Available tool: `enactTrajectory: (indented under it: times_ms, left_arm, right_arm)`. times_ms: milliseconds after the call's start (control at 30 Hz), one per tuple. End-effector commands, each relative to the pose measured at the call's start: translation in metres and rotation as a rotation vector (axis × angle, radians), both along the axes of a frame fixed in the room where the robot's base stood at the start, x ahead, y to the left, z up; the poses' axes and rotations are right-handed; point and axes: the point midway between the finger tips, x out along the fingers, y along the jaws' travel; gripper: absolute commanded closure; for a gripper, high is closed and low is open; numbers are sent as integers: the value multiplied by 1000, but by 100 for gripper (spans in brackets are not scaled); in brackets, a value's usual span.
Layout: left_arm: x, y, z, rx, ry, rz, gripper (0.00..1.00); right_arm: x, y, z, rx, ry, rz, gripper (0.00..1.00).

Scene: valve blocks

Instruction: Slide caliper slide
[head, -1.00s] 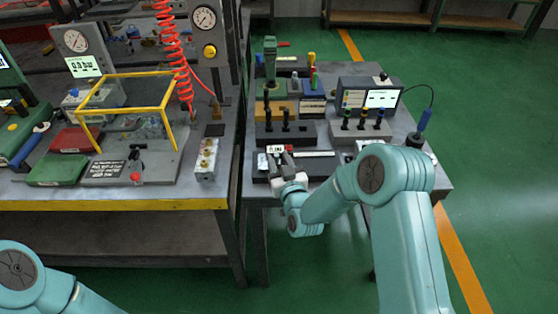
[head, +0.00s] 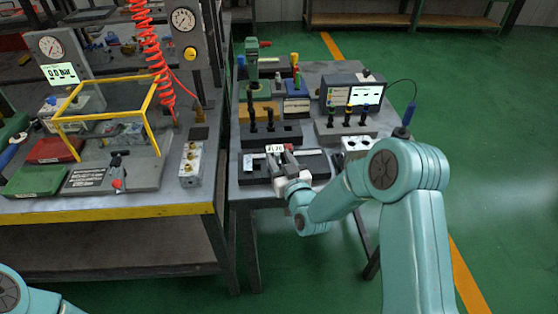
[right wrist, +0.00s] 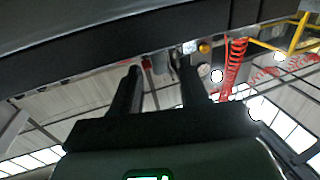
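The caliper lies in a dark holder (head: 246,168) at the front of the small table, with its pale bar (head: 248,160) showing left of the slide. The slide's small white display (head: 274,149) carries digits that look like 21.70. My right gripper (head: 284,157) is at the slide, its two dark fingers just below the display. In the right wrist view the fingers (right wrist: 158,68) stand apart. My left gripper is out of view; only part of my left arm shows at the lower left.
Behind the caliper are a block with black pegs (head: 271,134) and a block with coloured-top pegs (head: 347,128). A grey block with round holes (head: 357,146) stands close right of my gripper. A bench with a yellow frame (head: 155,127) is left.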

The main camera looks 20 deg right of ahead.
Motion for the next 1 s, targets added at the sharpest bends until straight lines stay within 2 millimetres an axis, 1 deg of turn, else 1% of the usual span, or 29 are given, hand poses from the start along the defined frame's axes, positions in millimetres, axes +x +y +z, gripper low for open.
enactTrajectory:
  times_ms: [233,367,467,800,833,900,967,1000]
  left_arm:
    - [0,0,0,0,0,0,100]
    - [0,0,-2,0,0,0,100]
    - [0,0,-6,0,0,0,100]
    - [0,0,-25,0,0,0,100]
    - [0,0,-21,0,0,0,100]
    - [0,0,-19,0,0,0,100]
    - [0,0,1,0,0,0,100]
    - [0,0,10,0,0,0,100]
  right_arm:
    - [0,0,0,0,0,-1,57]
    - [-9,0,-1,0,0,-1,57]
    - [-26,0,-2,0,2,0,57]
    - [-114,2,-3,1,1,-1,57]
    - [-121,2,0,0,4,0,57]
    - [-138,2,0,0,5,-1,57]
    - [-139,2,8,-3,7,1,57]
    - [-140,2,8,-6,9,2,57]
